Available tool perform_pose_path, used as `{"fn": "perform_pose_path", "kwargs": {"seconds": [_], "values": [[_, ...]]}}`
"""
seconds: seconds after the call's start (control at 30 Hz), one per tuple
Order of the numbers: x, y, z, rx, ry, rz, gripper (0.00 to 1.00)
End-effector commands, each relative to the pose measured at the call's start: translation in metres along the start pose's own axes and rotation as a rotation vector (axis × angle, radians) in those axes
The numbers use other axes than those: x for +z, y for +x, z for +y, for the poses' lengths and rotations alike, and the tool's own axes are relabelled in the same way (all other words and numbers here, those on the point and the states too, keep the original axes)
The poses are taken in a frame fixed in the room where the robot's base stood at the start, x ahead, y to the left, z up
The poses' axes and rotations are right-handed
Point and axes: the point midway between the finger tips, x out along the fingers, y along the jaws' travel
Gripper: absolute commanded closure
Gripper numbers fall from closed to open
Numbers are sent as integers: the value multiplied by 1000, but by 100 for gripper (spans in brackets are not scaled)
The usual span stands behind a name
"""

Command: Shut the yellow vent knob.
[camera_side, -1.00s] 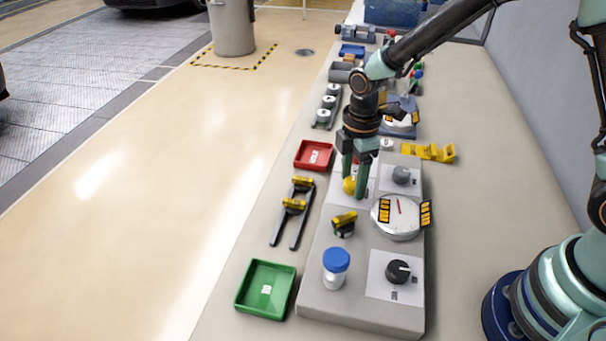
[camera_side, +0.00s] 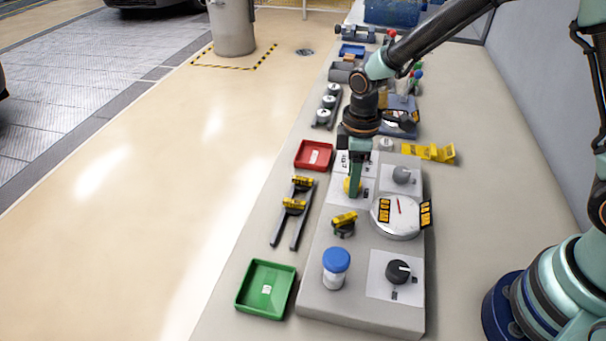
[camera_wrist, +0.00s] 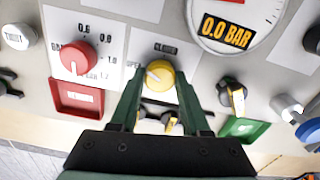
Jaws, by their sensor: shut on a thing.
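The yellow vent knob (camera_wrist: 160,75) sits on a white label plate on the grey panel. In the wrist view it lies between the tips of my gripper (camera_wrist: 158,88), which is shut on it. In the side view my gripper (camera_side: 355,185) points down onto the knob (camera_side: 348,186), which is mostly hidden behind the fingers. The word on the label above the knob is too small to read surely.
A gauge (camera_wrist: 232,22) reading 0.0 BAR stands beside the vent knob.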

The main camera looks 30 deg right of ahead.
Motion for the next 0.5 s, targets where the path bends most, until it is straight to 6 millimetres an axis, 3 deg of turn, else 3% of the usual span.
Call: {"fn": "perform_pose_path", "kwargs": {"seconds": [0.5], "values": [[0, -1, 0, 0, 491, -1, 100]]}}
